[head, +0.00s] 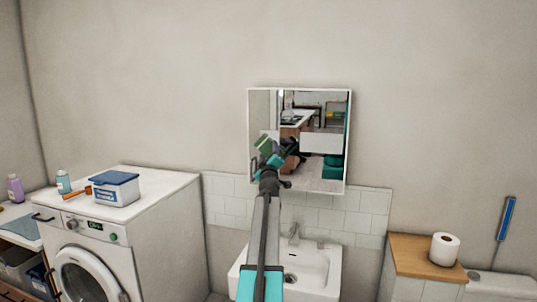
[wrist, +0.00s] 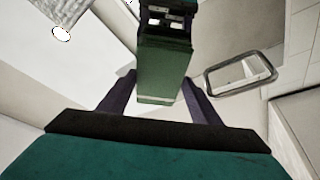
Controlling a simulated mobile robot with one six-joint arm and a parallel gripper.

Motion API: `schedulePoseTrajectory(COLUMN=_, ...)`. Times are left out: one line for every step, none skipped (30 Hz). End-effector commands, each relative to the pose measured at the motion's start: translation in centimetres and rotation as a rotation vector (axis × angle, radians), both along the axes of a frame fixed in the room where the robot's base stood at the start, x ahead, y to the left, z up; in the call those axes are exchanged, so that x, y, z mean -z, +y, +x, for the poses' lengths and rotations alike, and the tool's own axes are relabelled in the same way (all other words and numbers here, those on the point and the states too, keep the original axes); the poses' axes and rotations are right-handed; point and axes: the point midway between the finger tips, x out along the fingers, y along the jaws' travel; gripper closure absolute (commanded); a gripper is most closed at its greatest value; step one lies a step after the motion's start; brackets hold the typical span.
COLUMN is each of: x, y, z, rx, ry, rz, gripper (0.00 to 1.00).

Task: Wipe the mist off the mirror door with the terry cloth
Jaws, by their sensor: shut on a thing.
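The mirror door (head: 325,170) hangs on the wall above the sink, in a pale frame, and reflects the room. Its left part looks plain grey; I cannot tell whether that is mist or reflected wall. My gripper (head: 273,161) is in front of the mirror's lower left part. A green cloth (wrist: 163,75) with a pale stripe near one edge is held between my dark fingers in the wrist view. Green also shows at the gripper's end in the head view (head: 263,143). I cannot tell whether the cloth touches the glass. My arm hides part of the lower mirror.
The white sink (head: 322,268) and tap (head: 294,233) are below the mirror. At left, a washing machine (head: 150,185) carries a blue-lidded tub (head: 116,188) and a bottle (head: 63,182). At right, a wooden top (head: 410,255) holds a toilet roll (head: 444,249). The wall around the mirror is clear.

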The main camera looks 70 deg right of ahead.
Motion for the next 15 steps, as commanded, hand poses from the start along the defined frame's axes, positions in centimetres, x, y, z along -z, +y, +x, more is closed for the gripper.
schedulePoseTrajectory(x=-0.7, y=0.0, z=0.0, rx=0.0, ry=0.0, rz=-0.002, gripper=0.67)
schedulePoseTrajectory(x=-0.9, y=0.0, z=0.0, rx=0.0, ry=0.0, rz=-0.002, gripper=0.67)
schedulePoseTrajectory(x=-1.1, y=0.0, z=0.0, rx=0.0, ry=0.0, rz=-0.002, gripper=0.67)
schedulePoseTrajectory(x=-1.3, y=0.0, z=0.0, rx=0.0, ry=0.0, rz=-0.002, gripper=0.67)
schedulePoseTrajectory(x=-1.5, y=0.0, z=0.0, rx=0.0, ry=0.0, rz=-0.002, gripper=0.67)
schedulePoseTrajectory(x=-1.7, y=0.1, z=0.0, rx=0.0, ry=0.0, rz=-0.002, gripper=0.67)
schedulePoseTrajectory(x=-1.9, y=0.1, z=0.0, rx=0.0, ry=0.0, rz=-0.002, gripper=0.67)
schedulePoseTrajectory(x=-2.1, y=0.1, z=0.0, rx=0.0, ry=0.0, rz=-0.002, gripper=0.67)
schedulePoseTrajectory(x=-2.3, y=0.1, z=0.0, rx=0.0, ry=0.001, rz=-0.001, gripper=0.67)
schedulePoseTrajectory(x=-2.4, y=0.1, z=0.0, rx=0.0, ry=0.001, rz=-0.001, gripper=0.67)
schedulePoseTrajectory(x=-2.6, y=0.1, z=0.0, rx=0.0, ry=0.001, rz=-0.001, gripper=0.67)
schedulePoseTrajectory(x=-2.8, y=0.1, z=0.0, rx=0.0, ry=0.001, rz=-0.001, gripper=0.67)
schedulePoseTrajectory(x=-3.0, y=0.1, z=0.0, rx=0.0, ry=0.001, rz=-0.001, gripper=0.67)
schedulePoseTrajectory(x=-3.2, y=0.1, z=0.0, rx=0.0, ry=0.001, rz=-0.001, gripper=0.67)
schedulePoseTrajectory(x=-3.4, y=0.2, z=0.0, rx=0.0, ry=0.001, rz=-0.001, gripper=0.67)
